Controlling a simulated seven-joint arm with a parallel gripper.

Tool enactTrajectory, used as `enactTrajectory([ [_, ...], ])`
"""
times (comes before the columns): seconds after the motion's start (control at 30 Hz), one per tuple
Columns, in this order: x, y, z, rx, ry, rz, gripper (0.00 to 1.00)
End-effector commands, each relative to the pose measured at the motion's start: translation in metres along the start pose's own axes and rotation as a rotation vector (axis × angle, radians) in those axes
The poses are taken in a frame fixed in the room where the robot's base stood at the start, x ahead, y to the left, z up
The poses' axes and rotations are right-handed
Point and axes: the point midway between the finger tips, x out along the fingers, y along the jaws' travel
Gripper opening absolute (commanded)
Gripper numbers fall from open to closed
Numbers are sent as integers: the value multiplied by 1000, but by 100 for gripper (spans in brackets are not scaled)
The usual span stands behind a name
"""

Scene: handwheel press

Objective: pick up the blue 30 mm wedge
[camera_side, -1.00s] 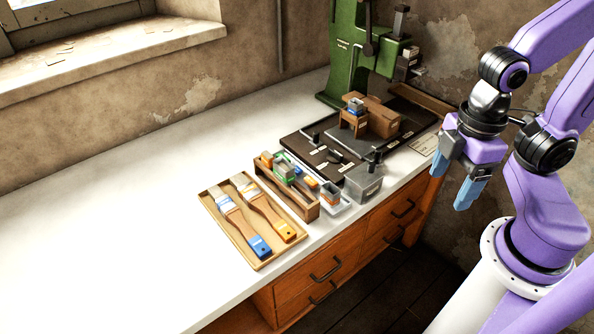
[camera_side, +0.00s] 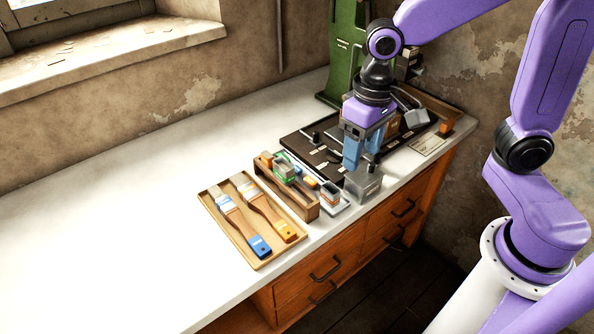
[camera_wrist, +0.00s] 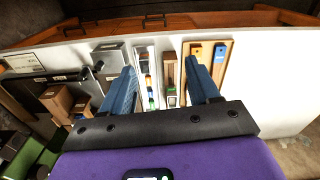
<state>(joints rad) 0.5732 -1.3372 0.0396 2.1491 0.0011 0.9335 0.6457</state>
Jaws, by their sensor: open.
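A small blue piece (camera_side: 298,171), which looks like the blue wedge, lies in the narrow white tray (camera_side: 338,211) among other coloured pieces. It is too small to read its size or exact shape. In the wrist view the same tray (camera_wrist: 141,50) shows between my fingers, with small coloured pieces in it. My gripper (camera_side: 361,162) is open and empty, pointing down above the bench, to the right of the blue piece and apart from it. In the wrist view my gripper (camera_wrist: 160,68) shows two blue fingers spread wide.
A grey metal box (camera_side: 363,187) stands below my fingers. A wooden holder (camera_side: 300,206) and a brush tray (camera_side: 262,263) lie left of it. The green press (camera_side: 342,50) stands behind. The left bench top (camera_side: 120,220) is clear.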

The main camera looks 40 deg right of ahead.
Motion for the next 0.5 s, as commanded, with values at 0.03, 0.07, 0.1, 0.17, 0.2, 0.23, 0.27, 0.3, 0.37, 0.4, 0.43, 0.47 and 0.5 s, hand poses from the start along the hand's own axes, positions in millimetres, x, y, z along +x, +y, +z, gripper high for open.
enactTrajectory([
  [0.03, 3, -2, -18, 96, -3, 3, 61],
  [0.07, 4, -2, -28, 155, -2, 3, 61],
  [0.1, 5, -3, -40, 232, -2, 4, 61],
  [0.17, 8, -2, -59, 349, -3, 6, 61],
  [0.2, 10, -2, -71, 425, -3, 7, 61],
  [0.23, 12, -1, -81, 483, -3, 8, 61],
  [0.27, 14, 0, -90, 542, -4, 9, 61],
  [0.3, 16, 2, -102, 619, -4, 10, 61],
  [0.37, 21, 6, -119, 735, -4, 12, 61],
  [0.4, 24, 9, -131, 812, -5, 13, 61],
  [0.43, 26, 11, -139, 870, -4, 13, 61],
  [0.47, 29, 14, -148, 928, -4, 14, 61],
  [0.5, 32, 18, -158, 1006, -4, 15, 61],
])
